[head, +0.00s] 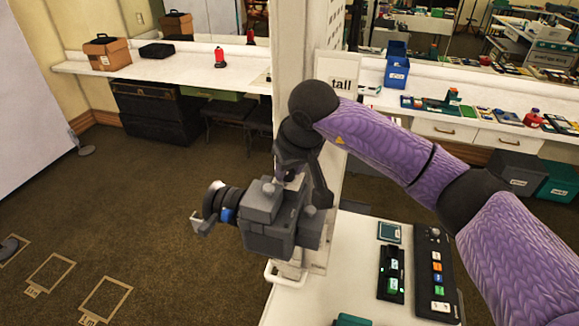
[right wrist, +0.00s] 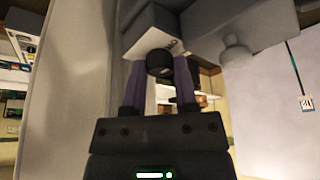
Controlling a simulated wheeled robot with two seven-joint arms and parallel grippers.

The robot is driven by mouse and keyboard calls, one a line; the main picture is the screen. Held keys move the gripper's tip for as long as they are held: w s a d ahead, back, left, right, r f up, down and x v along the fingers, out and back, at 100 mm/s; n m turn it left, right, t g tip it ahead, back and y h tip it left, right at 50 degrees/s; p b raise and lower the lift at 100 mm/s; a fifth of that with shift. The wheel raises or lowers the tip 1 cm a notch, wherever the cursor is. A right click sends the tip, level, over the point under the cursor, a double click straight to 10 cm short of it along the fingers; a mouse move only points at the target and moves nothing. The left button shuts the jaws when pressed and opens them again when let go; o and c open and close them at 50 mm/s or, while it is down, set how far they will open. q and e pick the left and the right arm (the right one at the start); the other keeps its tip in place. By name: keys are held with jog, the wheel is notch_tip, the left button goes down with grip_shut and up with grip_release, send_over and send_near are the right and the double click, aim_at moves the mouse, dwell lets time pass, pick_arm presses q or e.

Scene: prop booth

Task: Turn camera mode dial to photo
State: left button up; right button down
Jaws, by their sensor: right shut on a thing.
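A bulky dark grey camera (head: 270,222) stands by a white post at the left end of the near counter, its lens (head: 212,203) with a blue ring pointing left. My right gripper (head: 291,176) reaches down onto the camera's top from above. In the right wrist view its two purple fingers are shut on a small black dial (right wrist: 160,65), one finger on each side. A pale plate with small dark marks (right wrist: 150,42) lies beside the dial; the marks are too small to read. The dial is hidden in the head view. My left gripper is out of view.
The near white counter (head: 345,290) carries a black control panel with coloured buttons (head: 435,270) and a smaller panel (head: 391,275). A white post (head: 298,70) rises close behind my right gripper. Open carpet (head: 130,200) lies to the left.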

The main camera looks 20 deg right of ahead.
jog(key=shift+m, duration=0.3)
jog(key=shift+m+h+b, duration=0.5)
jog(key=shift+m+b, duration=0.2)
jog(key=shift+m, duration=0.3)
jog(key=m+h, duration=0.1)
jog(key=m, duration=0.1)
jog(key=shift+a+m+b, duration=0.1)
jog(key=shift+m+b, duration=0.3)
jog(key=m+h, duration=0.1)
jog(key=m, duration=0.1)
jog(key=shift+r+m, duration=0.1)
jog(key=shift+m, duration=0.2)
jog(key=shift+w+a+m+g+h, duration=0.1)
jog(key=shift+m+g+h, duration=0.5)
jog(key=shift+m, duration=1.2)
jog(key=c, duration=0.7)
grip_release()
jog(key=shift+o, duration=0.2)
